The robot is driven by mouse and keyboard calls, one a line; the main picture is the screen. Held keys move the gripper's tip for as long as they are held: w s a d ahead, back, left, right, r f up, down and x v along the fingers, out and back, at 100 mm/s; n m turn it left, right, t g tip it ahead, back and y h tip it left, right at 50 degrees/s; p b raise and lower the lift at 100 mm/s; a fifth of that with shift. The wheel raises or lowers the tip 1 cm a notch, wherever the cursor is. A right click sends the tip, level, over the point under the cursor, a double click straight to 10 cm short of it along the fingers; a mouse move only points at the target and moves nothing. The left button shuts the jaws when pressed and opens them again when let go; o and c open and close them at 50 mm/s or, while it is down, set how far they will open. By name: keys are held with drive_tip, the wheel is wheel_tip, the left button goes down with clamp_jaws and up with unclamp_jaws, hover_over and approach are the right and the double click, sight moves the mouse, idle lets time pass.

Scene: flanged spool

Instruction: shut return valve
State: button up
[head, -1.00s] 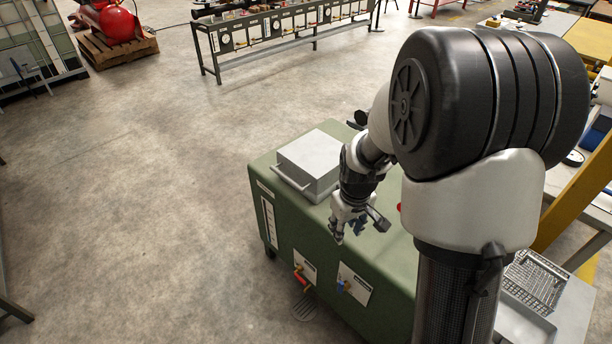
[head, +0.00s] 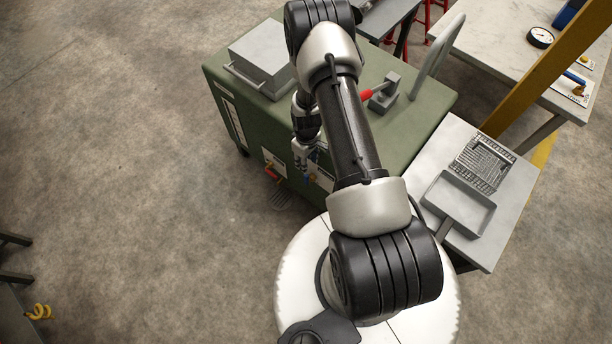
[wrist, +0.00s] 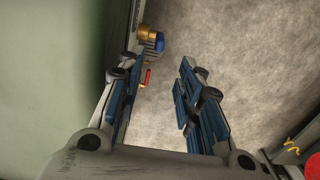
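The green cabinet (head: 222,78) has two small valves on its front face. One has a red handle (head: 272,175); the other has a blue handle (head: 307,178), partly hidden by my gripper in the head view. I cannot read which is the return valve. In the wrist view the blue handle (wrist: 159,44) and its brass body (wrist: 147,31) lie just beyond the fingertips, near the left finger. The red handle (wrist: 148,77) shows farther down, between the fingers. My gripper (wrist: 158,68) is open and empty; it also shows in the head view (head: 302,160), pointing down by the front face.
A grey lidded box (head: 262,60) and a red-handled lever device (head: 383,92) stand on the cabinet top. The floor (head: 120,160) at left is clear.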

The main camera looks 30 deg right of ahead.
sight(307, 175)
wheel_tip(307, 175, down, 13)
drive_tip(key=b, duration=0.3)
drive_tip(key=shift+r, duration=0.2)
drive_tip(key=shift+c, duration=0.5)
clamp_jaws()
